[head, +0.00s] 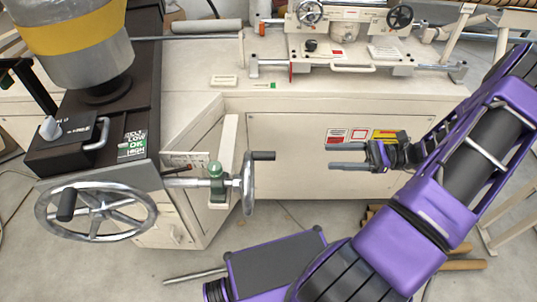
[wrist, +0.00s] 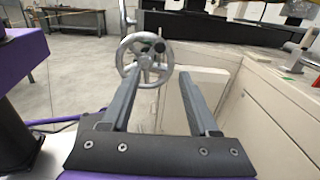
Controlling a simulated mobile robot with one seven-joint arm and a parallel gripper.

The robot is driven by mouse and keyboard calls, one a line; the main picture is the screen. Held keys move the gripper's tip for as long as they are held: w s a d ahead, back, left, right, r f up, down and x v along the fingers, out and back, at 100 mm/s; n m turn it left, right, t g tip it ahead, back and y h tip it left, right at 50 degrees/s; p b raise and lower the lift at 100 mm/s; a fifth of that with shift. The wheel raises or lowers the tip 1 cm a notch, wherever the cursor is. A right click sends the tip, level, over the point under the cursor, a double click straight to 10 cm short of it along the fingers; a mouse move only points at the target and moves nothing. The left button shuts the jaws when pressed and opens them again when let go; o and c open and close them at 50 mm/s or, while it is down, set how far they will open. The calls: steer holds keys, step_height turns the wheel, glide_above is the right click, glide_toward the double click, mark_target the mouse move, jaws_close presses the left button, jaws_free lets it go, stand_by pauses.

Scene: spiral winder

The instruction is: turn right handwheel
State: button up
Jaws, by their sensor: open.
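The right handwheel (head: 249,185) is a metal wheel seen almost edge-on in the head view. It is on a shaft through a green bracket (head: 216,182), and its dark crank handle (head: 263,156) points right from the top. My gripper (head: 345,156) is open and empty, to the right of the wheel with a clear gap, its fingers pointing left toward it. In the wrist view the wheel (wrist: 145,77) shows face-on beyond the open fingers (wrist: 160,78), slightly left of centre, with its dark handle knob (wrist: 159,46) at upper right.
A larger spoked handwheel (head: 97,212) with a dark handle is at the left of the machine. A pale cabinet (head: 285,140) runs behind my gripper. Two small handwheels, one at the back (head: 309,12), the other farther right (head: 400,16), are on the bench unit. Wooden pieces lie on the floor at right.

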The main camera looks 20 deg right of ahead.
steer(key=m, duration=0.2)
steer(key=b, duration=0.1)
glide_toward(268, 156)
steer(key=x, duration=0.6)
steer(key=f+x, duration=0.1)
steer(key=x, duration=0.3)
steer(key=shift+w+d, duration=0.1)
steer(key=shift+w, duration=0.3)
jaws_close()
stand_by(0.8)
